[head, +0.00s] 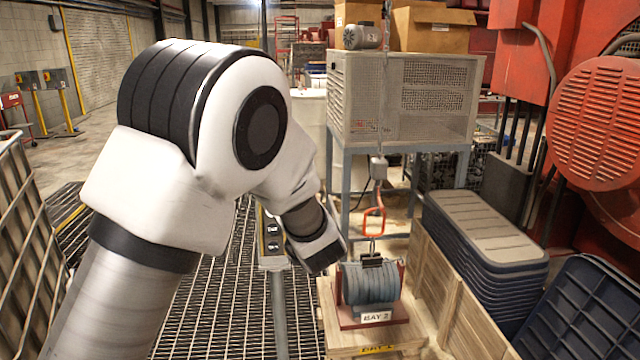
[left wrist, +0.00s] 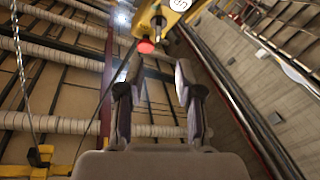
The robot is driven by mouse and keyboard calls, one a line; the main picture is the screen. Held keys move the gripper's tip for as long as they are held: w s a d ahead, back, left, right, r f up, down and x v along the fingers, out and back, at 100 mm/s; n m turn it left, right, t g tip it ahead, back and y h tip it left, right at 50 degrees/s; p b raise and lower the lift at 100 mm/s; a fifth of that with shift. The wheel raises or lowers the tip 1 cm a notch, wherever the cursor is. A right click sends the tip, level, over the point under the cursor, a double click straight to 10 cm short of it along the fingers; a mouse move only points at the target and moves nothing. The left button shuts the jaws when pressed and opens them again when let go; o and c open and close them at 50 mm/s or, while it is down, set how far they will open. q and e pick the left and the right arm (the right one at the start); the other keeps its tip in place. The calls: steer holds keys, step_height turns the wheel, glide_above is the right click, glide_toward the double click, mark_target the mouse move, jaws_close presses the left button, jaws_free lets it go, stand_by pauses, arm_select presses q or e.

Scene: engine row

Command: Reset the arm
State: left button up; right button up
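My left arm fills the left and middle of the head view, bent, with its dark-ended wrist (head: 316,246) pointing down to the right. No gripper fingers can be made out in the head view. In the left wrist view my left gripper (left wrist: 158,75) has its two dark fingers apart, with nothing seen between them. A yellow box with a red button (left wrist: 146,46) shows just beyond the fingertips; I cannot tell the exact gap. My right arm and gripper are in neither view.
A blue-grey coil drum (head: 370,284) stands on a wooden crate, below an orange hook (head: 374,221). A post carries a labelled control box (head: 272,238) behind my wrist. Stacked dark lids (head: 485,245) and red machinery (head: 590,125) crowd the right. Metal grating (head: 225,310) covers the floor.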

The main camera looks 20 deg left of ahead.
arm_select(q)
steer(key=s+f+m+g+h, duration=0.2)
steer(key=s+f, duration=0.2)
steer(key=f, duration=0.8)
steer(key=s+f+m+g+h+b, duration=0.1)
steer(key=s+f+m, duration=0.15)
steer(key=f, duration=0.95)
steer(key=s+f+m+g+h, duration=0.2)
steer(key=s+f, duration=0.2)
steer(key=f, duration=0.8)
steer(key=s+d+f+m+g+h, duration=0.2)
steer(key=s+d+f, duration=0.1)
steer(key=s+f, duration=0.5)
steer(key=s+d+f+m+g+h, duration=0.25)
steer(key=s+f, duration=0.25)
steer(key=s, duration=0.5)
steer(key=s+d+m+g+h, duration=0.3)
steer(key=s+d, duration=0.2)
steer(key=s, duration=0.5)
steer(key=shift+d+f+h+b, duration=0.15)
steer(key=shift+f+h+b, duration=0.2)
steer(key=shift+f+b, duration=0.1)
